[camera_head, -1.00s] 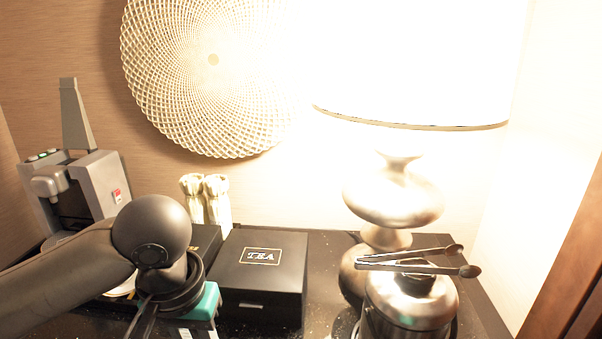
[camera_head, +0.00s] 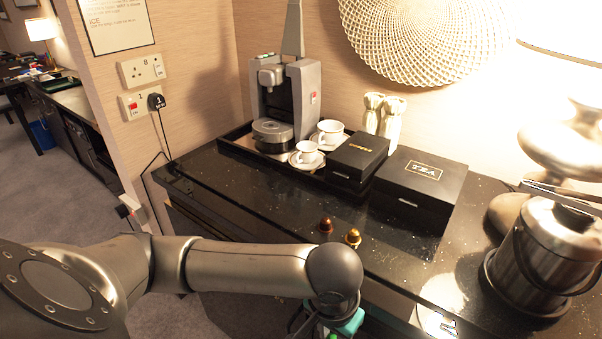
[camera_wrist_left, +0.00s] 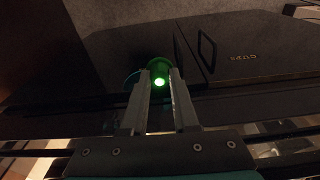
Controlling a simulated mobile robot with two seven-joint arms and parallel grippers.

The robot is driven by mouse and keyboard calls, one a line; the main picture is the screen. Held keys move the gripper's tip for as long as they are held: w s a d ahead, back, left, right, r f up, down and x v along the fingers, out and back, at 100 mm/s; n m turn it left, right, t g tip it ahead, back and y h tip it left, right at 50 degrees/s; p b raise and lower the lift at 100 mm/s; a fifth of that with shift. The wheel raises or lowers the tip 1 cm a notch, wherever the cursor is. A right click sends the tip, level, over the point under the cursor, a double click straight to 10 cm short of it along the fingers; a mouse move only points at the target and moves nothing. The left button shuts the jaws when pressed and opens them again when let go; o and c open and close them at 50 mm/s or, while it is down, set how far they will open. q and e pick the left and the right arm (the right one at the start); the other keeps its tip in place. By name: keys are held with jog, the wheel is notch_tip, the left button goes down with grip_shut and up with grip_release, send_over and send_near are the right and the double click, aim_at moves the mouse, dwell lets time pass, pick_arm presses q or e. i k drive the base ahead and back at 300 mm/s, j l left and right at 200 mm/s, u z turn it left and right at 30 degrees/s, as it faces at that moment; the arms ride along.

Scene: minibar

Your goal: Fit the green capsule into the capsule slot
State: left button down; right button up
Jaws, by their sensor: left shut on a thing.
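The green capsule (camera_wrist_left: 159,75) is between the fingertips of my left gripper (camera_wrist_left: 158,88) in the left wrist view, with a bright highlight on its face. In the head view a sliver of green (camera_head: 333,336) shows at the bottom edge beside my left gripper (camera_head: 318,328), near the counter's front edge. My left gripper is shut on the capsule. The grey coffee machine (camera_head: 307,92) stands upright at the back of the counter, well away from the gripper. Its capsule slot is not clearly visible. My right gripper is not in view.
Brown (camera_head: 326,226) and gold (camera_head: 353,237) capsules stand on the black counter (camera_head: 240,205). White cups (camera_head: 307,152) and a black box (camera_head: 357,157) are beside the machine. A tea box (camera_head: 418,185) and metal ice bucket (camera_head: 545,250) are to the right. The counter's left front is clear.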

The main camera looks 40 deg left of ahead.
aim_at(284, 70)
jog(key=j+z, duration=0.35)
jog(key=k+j+z, duration=0.1)
jog(key=j+z, duration=0.3)
jog(key=k+j+z, duration=0.15)
jog(key=j+z, duration=0.2)
jog(key=k+j, duration=0.15)
jog(key=j, duration=0.25)
jog(key=k+j+z, duration=0.1)
jog(key=j, duration=0.25)
jog(key=k+j, duration=0.25)
jog(key=j, duration=0.15)
jog(key=k+j, duration=0.2)
jog(key=j, duration=0.15)
jog(key=z, duration=0.05)
